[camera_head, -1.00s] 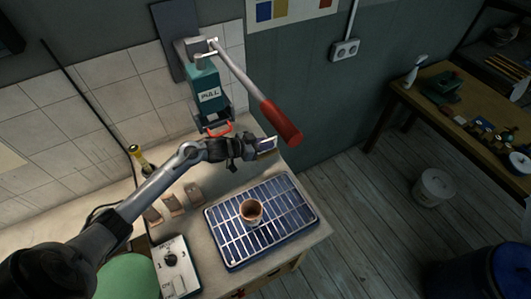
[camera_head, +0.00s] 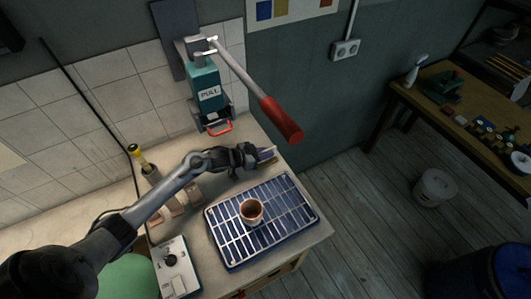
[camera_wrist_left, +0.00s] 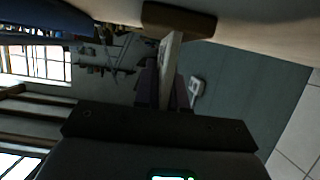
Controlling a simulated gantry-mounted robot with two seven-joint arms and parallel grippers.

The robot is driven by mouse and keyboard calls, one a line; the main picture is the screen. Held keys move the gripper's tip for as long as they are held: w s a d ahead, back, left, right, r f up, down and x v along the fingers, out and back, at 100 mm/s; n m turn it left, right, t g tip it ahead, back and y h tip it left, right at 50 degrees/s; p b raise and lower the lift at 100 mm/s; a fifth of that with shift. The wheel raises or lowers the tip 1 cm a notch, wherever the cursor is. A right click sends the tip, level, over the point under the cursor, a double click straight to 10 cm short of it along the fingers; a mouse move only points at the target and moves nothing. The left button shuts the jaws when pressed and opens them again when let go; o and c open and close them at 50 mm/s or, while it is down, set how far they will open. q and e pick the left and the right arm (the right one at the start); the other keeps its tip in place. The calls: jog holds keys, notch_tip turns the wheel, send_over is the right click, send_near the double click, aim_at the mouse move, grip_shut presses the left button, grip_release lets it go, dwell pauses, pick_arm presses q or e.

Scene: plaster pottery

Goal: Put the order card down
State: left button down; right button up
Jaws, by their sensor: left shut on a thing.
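My left gripper (camera_head: 264,155) is shut on the order card, above the back right part of the counter (camera_head: 301,157), behind the blue tray. In the left wrist view the pale card (camera_wrist_left: 170,62) shows edge-on between the purple finger pads (camera_wrist_left: 166,88). A brown block (camera_wrist_left: 178,19) sits at the card's counter-side end and seems to be its base. I cannot tell whether the block touches the counter. In the head view the gripper hides most of the card. My right gripper is not in view.
A blue tray with a metal grid (camera_head: 300,207) holds a brown cup (camera_head: 251,211) just in front. A teal lever press (camera_head: 207,92) with a red-handled lever (camera_head: 281,118) stands behind and above. A control box (camera_head: 175,266) and several small blocks lie left. The counter's right edge is close.

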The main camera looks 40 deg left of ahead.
pick_arm(q)
jog(key=c, duration=1.2)
grip_release()
jog(key=shift+s+a+r, duration=0.15)
jog(key=shift+s+r, duration=0.15)
jog(key=shift+s, duration=0.05)
jog(key=p+v, duration=0.1)
jog(key=v, duration=1)
jog(key=shift+p, duration=0.3)
